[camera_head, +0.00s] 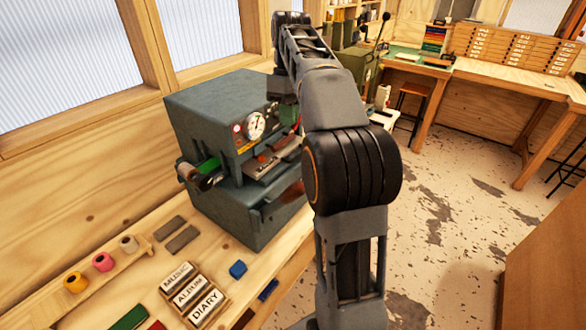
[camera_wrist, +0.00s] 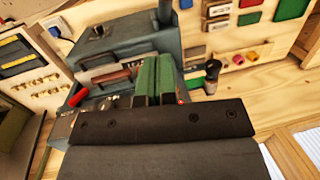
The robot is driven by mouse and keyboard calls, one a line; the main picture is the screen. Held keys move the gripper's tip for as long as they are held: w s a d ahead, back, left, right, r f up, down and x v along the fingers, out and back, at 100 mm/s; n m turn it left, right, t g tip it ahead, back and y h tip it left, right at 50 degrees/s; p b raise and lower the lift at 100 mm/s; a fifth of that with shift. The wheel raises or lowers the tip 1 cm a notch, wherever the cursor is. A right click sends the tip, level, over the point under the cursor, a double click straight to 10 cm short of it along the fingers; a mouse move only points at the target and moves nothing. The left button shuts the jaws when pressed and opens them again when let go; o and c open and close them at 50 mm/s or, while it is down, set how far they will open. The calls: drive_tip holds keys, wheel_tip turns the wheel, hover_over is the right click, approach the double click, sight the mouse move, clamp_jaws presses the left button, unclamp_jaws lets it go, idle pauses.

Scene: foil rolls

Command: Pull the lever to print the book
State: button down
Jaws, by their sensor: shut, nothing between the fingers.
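The blue-grey press (camera_head: 215,120) stands on the wooden bench, with a round gauge (camera_head: 255,125) on its front. In the wrist view the press (camera_wrist: 125,48) fills the upper middle. A red handle (camera_wrist: 78,97), seemingly the lever, sticks out at the left of the wrist view. A brown bar-like piece (camera_wrist: 110,77), perhaps the book, lies in front of the press slot. My gripper (camera_wrist: 156,62) shows as two green fingers close together, shut and empty. It is in front of the press, apart from the red handle. In the head view my arm hides part of the press's right side.
A green roll (camera_head: 208,166) sits on the press's left side. Title blocks (camera_head: 190,292), a blue block (camera_head: 238,269) and colored foil rolls (camera_head: 103,262) lie on the bench (camera_head: 135,278). A second bench (camera_head: 480,75) stands far right. The floor (camera_head: 450,180) between is mostly open.

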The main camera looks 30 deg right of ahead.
drive_tip(key=shift+s+a+f, duration=0.25)
drive_tip(key=shift+s+f, duration=0.55)
drive_tip(key=shift+f, duration=1.2)
drive_tip(key=shift+s+a+f, duration=0.25)
drive_tip(key=shift+s+f, duration=0.6)
drive_tip(key=shift+f, duration=1.1)
drive_tip(key=shift+s+a+f, duration=0.25)
drive_tip(key=shift+s+f, duration=0.55)
drive_tip(key=shift+f, duration=1.2)
